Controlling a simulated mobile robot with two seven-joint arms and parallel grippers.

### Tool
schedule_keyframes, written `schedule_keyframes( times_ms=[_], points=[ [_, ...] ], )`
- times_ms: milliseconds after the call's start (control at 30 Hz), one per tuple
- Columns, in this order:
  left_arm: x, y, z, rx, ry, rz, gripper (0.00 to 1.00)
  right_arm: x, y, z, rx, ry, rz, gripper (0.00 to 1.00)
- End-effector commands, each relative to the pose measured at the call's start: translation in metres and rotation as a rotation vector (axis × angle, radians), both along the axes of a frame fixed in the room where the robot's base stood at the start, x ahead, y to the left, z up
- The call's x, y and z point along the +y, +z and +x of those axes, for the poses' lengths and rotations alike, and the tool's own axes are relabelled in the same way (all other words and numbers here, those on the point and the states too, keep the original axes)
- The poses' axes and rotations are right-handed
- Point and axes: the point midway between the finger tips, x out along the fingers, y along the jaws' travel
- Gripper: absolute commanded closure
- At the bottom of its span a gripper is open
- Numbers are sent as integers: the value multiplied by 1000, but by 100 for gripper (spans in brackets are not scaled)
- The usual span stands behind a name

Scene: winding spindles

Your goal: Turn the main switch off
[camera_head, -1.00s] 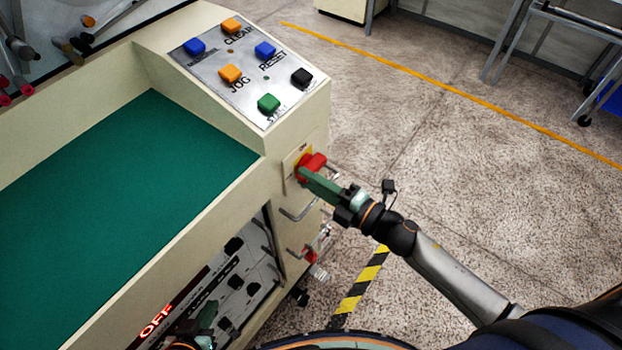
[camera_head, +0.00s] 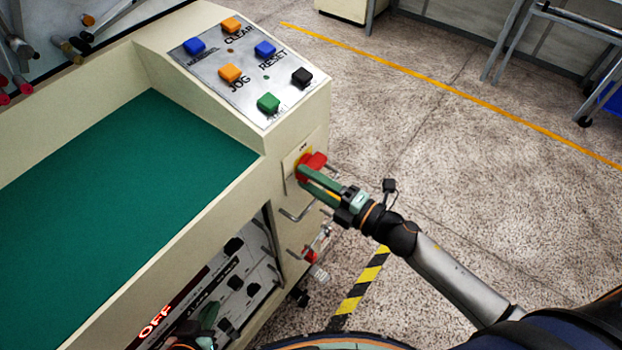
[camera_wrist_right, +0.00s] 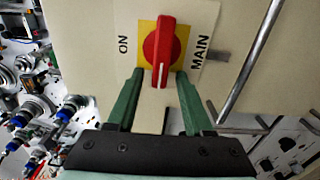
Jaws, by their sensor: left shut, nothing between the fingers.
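The main switch is a red knob (camera_wrist_right: 161,50) on a yellow square plate with "ON" and "MAIN" lettering. It also shows in the head view (camera_head: 312,163) on the cabinet's end face, below the button panel. In the wrist view its long handle and white mark point down the picture, not toward "ON" at the left. My right gripper (camera_wrist_right: 155,75) is open, its green fingers spread on both sides of the handle's lower end with visible gaps. It also shows in the head view at the knob (camera_head: 306,178). My left gripper (camera_head: 207,318) is shut, low at the bottom edge.
A sloped panel (camera_head: 220,70) with several coloured buttons sits above the switch. A green work surface (camera_head: 110,180) lies to its left. Metal handles (camera_head: 297,213) stick out below the switch. A red "OFF" text (camera_head: 155,322) glows at the lower left. Open floor lies right.

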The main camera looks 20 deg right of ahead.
Motion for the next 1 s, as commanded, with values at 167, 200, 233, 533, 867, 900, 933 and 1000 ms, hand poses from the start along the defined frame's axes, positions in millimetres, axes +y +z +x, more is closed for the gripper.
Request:
schedule_keyframes(
  times_ms=[167, 200, 233, 533, 867, 900, 933, 1000],
  points=[
    [1, 0, 0, 1, 1, 1, 100, 0, 0, 0, 1, 0, 1, 48],
    [1, -1, 0, 1, 1, 1, 100, 0, 0, 0, 1, 0, 1, 48],
    [1, -1, 0, 1, 1, 1, 100, 0, 0, 0, 1, 0, 1, 48],
    [1, -5, -1, 4, 1, 2, 100, -20, -2, -27, 4, 0, 1, 48],
    [-3, -7, -1, 5, -6, -4, 100, -57, -2, -75, 4, 0, 1, 48],
    [-4, -7, -1, 6, -8, -5, 100, -61, -2, -79, 4, 0, 0, 48],
    [-5, -7, -1, 6, -9, -5, 100, -63, -1, -82, 3, 0, -1, 48],
    [-6, -7, -1, 7, -11, -6, 100, -68, -1, -88, 3, 0, 2, 48]
  ],
)
